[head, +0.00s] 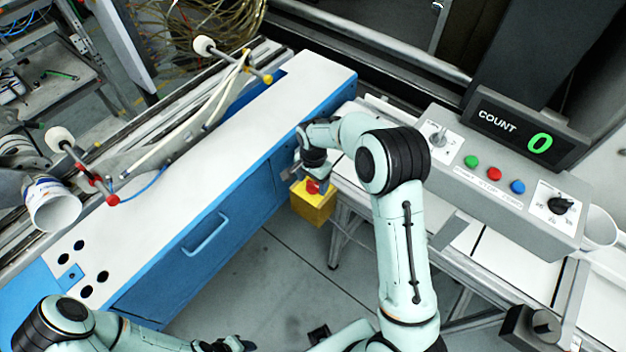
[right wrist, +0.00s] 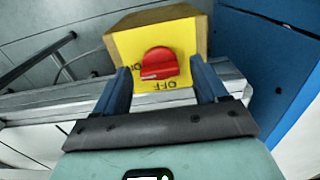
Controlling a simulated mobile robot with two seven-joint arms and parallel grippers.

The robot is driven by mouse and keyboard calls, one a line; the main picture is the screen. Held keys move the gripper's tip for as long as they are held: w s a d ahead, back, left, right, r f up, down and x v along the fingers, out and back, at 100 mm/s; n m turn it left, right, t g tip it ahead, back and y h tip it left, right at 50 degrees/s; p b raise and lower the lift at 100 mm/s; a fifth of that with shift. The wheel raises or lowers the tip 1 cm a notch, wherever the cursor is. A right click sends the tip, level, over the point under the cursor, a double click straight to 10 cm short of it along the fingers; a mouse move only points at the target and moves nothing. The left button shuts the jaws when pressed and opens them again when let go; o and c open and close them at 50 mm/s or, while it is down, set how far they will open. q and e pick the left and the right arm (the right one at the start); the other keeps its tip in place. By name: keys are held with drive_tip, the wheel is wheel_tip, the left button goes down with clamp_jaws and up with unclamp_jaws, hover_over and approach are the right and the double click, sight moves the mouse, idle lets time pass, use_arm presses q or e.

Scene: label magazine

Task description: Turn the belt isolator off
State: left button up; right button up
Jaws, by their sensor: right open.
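The belt isolator is a yellow box (head: 312,207) with a red knob, below my right gripper (head: 314,180) in the head view. In the right wrist view the yellow box (right wrist: 188,35) carries the red knob (right wrist: 160,63), which lies roughly crosswise. Its white mark is at the left, near partly covered letters; the word OFF is below the knob, upside down. My right gripper (right wrist: 160,68) is open, one finger on each side of the knob; I cannot tell whether they touch it. My left gripper (head: 232,345) is at the bottom edge, its fingers unclear.
A blue cabinet with a white top (head: 255,125) stands left of the isolator. A grey control panel (head: 490,185) with coloured buttons and a black dial (head: 560,205) is at the right, below a display (head: 525,132) reading COUNT 0. A metal rail runs beside the box.

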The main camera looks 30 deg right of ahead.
drive_tip(key=shift+c, duration=0.3)
drive_tip(key=c, duration=1)
drive_tip(key=shift+n, duration=0.4)
drive_tip(key=n, duration=0.3)
drive_tip(key=shift+n, duration=0.4)
drive_tip(key=n, duration=0.4)
drive_tip(key=shift+n, duration=0.3)
drive_tip(key=n, duration=0.8)
drive_tip(key=shift+n, duration=0.6)
